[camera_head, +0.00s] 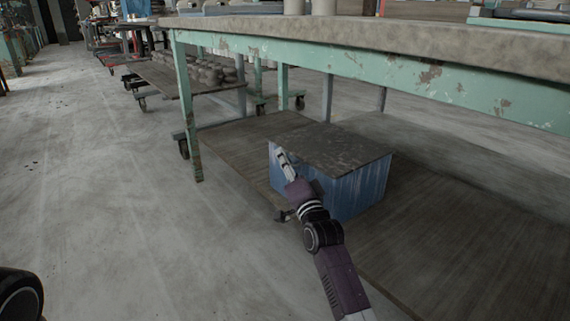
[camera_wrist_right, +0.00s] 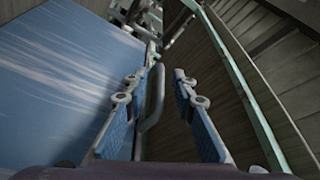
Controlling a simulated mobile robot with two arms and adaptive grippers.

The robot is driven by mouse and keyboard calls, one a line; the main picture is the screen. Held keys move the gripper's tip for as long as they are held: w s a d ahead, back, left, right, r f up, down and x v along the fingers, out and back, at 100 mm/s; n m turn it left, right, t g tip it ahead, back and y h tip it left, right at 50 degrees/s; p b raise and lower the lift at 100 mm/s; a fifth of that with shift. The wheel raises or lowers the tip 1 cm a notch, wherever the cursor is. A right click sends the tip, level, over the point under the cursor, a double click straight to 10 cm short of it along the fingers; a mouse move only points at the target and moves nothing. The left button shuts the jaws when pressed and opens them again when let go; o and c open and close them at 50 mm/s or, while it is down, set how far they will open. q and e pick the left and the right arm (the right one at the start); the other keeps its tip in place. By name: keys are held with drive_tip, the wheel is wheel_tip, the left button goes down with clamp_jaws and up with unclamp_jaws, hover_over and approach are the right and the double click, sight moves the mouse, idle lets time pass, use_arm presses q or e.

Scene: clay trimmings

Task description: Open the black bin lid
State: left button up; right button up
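A blue bin (camera_head: 362,187) with a dark, worn flat lid (camera_head: 335,147) stands on the low wooden shelf under the table. The lid lies flat and closed on top. My right gripper (camera_head: 282,157) is at the bin's left side, close below the lid's edge. In the right wrist view, my right gripper (camera_wrist_right: 158,82) is open, with its two blue-padded fingers apart. A grey bar-like handle (camera_wrist_right: 154,105) beside the bin's blue wall (camera_wrist_right: 55,85) shows between the fingers. I cannot tell whether they touch it. My left gripper is not in view.
The table (camera_head: 400,40) has a thick stone-like top and a chipped green frame above the bin. A green leg (camera_head: 187,110) stands left of it. The wooden shelf (camera_head: 460,240) is clear to the right. Bare concrete floor (camera_head: 110,200) lies open at the left.

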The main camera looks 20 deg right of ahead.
drive_tip(key=shift+c, duration=0.5)
clamp_jaws()
